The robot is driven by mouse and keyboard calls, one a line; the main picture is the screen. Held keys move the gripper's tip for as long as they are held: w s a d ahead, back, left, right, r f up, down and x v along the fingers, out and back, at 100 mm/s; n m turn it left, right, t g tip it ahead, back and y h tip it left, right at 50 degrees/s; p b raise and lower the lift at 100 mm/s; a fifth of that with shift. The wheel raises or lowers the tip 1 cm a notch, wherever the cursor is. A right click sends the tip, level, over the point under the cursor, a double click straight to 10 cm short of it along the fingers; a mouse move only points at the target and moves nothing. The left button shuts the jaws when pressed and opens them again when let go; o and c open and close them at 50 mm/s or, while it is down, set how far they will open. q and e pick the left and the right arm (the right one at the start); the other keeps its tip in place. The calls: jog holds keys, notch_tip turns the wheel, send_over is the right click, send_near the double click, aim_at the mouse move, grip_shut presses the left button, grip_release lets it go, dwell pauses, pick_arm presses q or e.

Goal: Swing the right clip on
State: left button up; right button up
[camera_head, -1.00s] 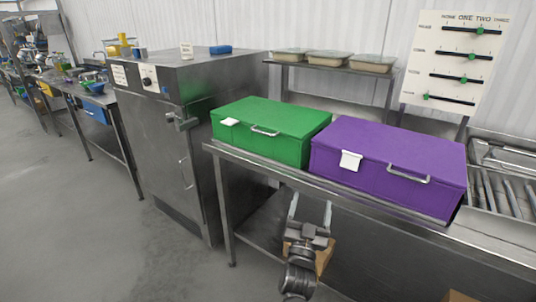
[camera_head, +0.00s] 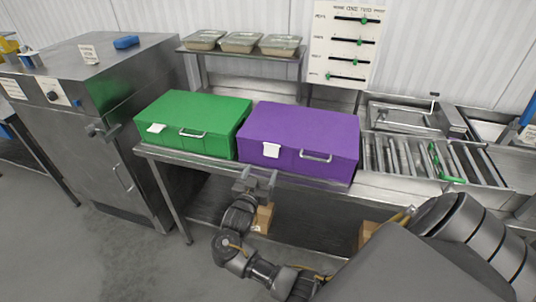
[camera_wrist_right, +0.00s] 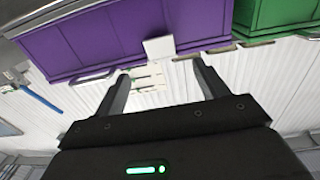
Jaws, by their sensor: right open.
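A purple box (camera_head: 300,135) with a closed lid stands on the steel table, with a white tag (camera_head: 271,150) and a metal handle (camera_head: 316,156) on its front. The purple box fills the upper left of the right wrist view (camera_wrist_right: 120,30), where the white tag (camera_wrist_right: 158,48) appears just beyond the fingertips. My right gripper (camera_head: 257,176) is just below the table's front edge, in front of the white tag. In the right wrist view its fingers (camera_wrist_right: 162,76) are apart with nothing between them. I cannot make out a clip for certain. My left gripper is not in view.
A green box (camera_head: 195,122) stands left of the purple one. A steel cabinet (camera_head: 95,140) stands further left. Covered trays (camera_head: 240,43) sit on a back shelf, beside a slider board (camera_head: 343,50). Rollers (camera_head: 400,155) lie to the right. The table's front edge (camera_head: 200,160) is close to my right gripper.

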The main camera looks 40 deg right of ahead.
aim_at(271, 152)
jog(key=p+x, duration=0.2)
jog(key=x, duration=0.7)
jog(key=shift+w+d+r, duration=0.1)
jog(key=shift+d, duration=0.1)
jog(key=c, duration=1)
jog(key=b, duration=0.2)
jog(key=f+t+h+b, duration=0.1)
jog(key=b, duration=0.2)
jog(key=shift+w+d+f+h, duration=0.1)
jog(key=shift+d+f+h, duration=0.1)
jog(key=shift+h, duration=0.1)
jog(key=shift+r+b, duration=0.15)
jog(key=shift+b, duration=0.3)
jog(key=shift+r+h, duration=0.1)
jog(key=shift+h, duration=0.2)
jog(key=shift+r, duration=0.15)
